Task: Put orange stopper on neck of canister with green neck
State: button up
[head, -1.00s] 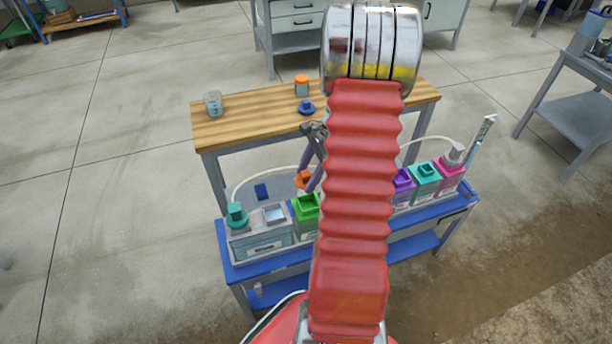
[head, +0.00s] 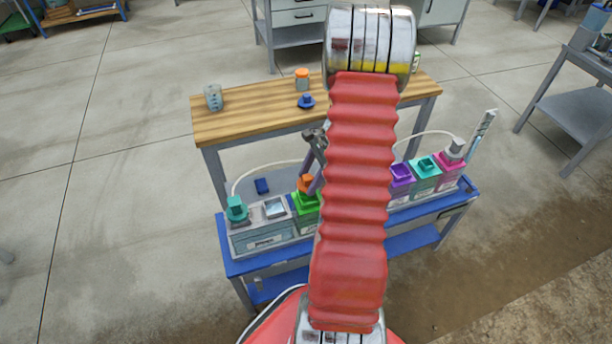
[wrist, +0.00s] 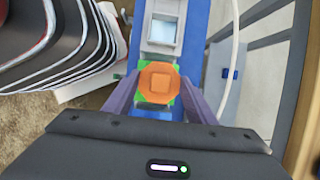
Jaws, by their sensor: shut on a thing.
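The orange stopper (head: 305,182) is held in my gripper (head: 312,184), right over the canister with the green neck (head: 306,206). In the wrist view the orange stopper (wrist: 160,83) sits between the two purple fingers of my gripper (wrist: 158,88), which are shut on it. Green of the canister's neck (wrist: 175,105) shows around and below the stopper there. The stopper covers most of the neck, so I cannot tell whether it is seated or just above. My arm hides part of the canister row in the head view.
The canisters stand on a blue-topped bench (head: 232,268). A grey box with a teal cap (head: 237,210) is left; purple (head: 401,174), teal (head: 426,166) and pink (head: 450,160) canisters are right. A wooden table (head: 240,120) behind holds a beaker (head: 213,97), an orange-lidded jar (head: 302,80) and a blue stopper (head: 306,101).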

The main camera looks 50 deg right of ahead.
jog(key=shift+f, duration=2.7)
jog(key=shift+s+f, duration=0.1)
jog(key=o, duration=1.1)
jog(key=shift+a+f, duration=0.1)
jog(key=shift+s, duration=0.1)
jog(key=v, duration=1.4)
jog(key=shift+w+r, duration=0.25)
jog(key=shift+r, duration=0.05)
jog(key=shift+s, duration=0.1)
